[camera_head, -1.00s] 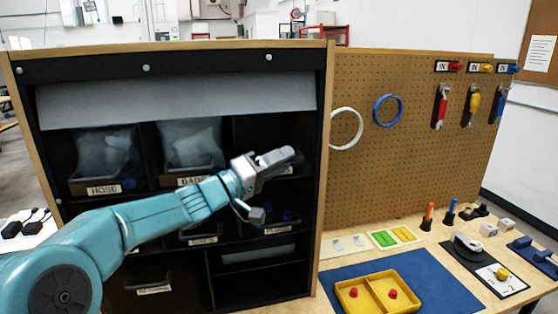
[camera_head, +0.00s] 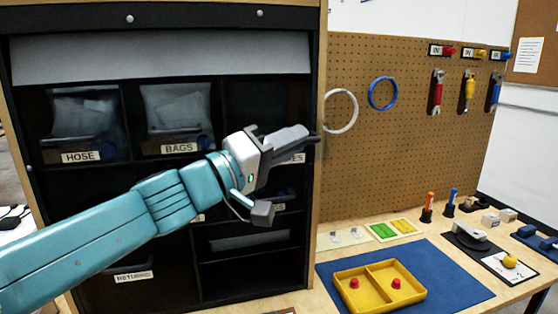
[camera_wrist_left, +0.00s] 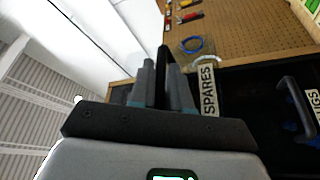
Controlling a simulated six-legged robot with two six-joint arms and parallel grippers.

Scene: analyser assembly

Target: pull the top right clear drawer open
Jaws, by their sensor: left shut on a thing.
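The top right clear drawer carries a SPARES label (camera_wrist_left: 208,90). In the head view only the end of this label (camera_head: 297,158) shows, and my left gripper hides most of the drawer front. My left gripper (camera_head: 296,136) is at the front of that drawer, above its label. In the left wrist view its two fingers (camera_wrist_left: 163,84) are closed on the dark drawer handle (camera_wrist_left: 163,58), just beside the label. How far the drawer stands out of the cabinet cannot be told. My right gripper is not in view.
The HOSE drawer (camera_head: 82,157) and BAGS drawer (camera_head: 178,148) sit left in the same row. The cabinet's wooden side edge (camera_head: 322,60) is close right of my gripper. Beyond are a pegboard with a white ring (camera_head: 354,110) and a bench with a yellow tray (camera_head: 421,291).

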